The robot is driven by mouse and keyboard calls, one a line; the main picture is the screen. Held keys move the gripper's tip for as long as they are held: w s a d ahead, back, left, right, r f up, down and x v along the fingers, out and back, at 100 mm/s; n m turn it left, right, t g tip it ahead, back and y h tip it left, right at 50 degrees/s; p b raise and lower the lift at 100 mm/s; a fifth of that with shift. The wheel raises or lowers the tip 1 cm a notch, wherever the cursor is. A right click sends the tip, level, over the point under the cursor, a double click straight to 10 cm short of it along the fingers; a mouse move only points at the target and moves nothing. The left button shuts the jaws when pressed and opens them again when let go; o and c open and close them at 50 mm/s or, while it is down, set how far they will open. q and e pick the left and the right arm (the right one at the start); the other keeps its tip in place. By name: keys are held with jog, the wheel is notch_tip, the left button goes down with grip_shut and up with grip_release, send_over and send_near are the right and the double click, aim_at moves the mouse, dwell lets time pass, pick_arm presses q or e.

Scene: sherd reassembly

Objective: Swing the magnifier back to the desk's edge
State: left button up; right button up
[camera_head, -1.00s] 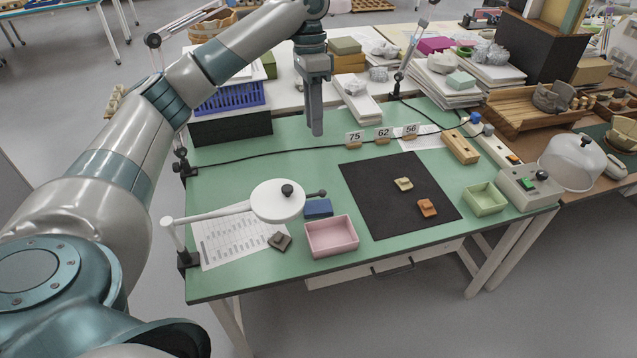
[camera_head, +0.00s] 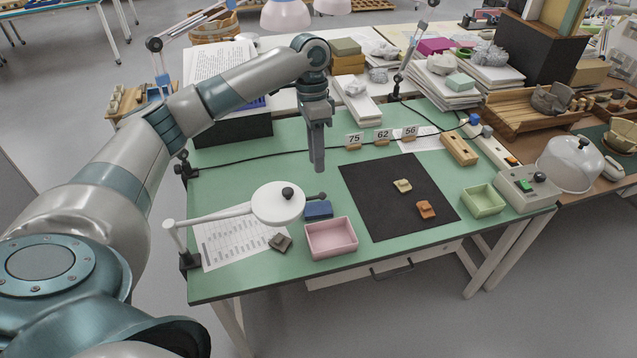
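The magnifier (camera_head: 268,204) is a white round disc with a dark knob on top. Its white arm (camera_head: 215,215) runs left to a post clamped at the desk's left edge. A short dark-tipped handle sticks out of the disc's right side. The disc hangs over the front left of the green desk (camera_head: 260,268), above a printed sheet and close to a pink tray. My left gripper (camera_head: 319,165) points down above the desk, behind and right of the disc, apart from it. Its fingers look close together, but their gap is not clear. My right gripper is not in view.
The pink tray (camera_head: 331,238) and a blue block (camera_head: 318,209) lie right of the disc. A black mat (camera_head: 385,215) with two sherds (camera_head: 402,186) lies beyond. A cable (camera_head: 260,156) crosses behind. Number cards (camera_head: 355,139) stand near my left gripper.

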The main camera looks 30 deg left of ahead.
aim_at(319, 195)
pick_arm(q)
jog(key=f, duration=0.2)
jog(key=d+f+p, duration=0.1)
jog(key=f, duration=0.2)
jog(key=s+f, duration=0.1)
jog(key=f, duration=0.2)
jog(key=shift+d+p, duration=0.15)
jog(key=shift+p, duration=0.25)
jog(key=shift+s+f, duration=0.1)
jog(key=shift+f, duration=0.4)
jog(key=shift+c, duration=0.7)
grip_shut()
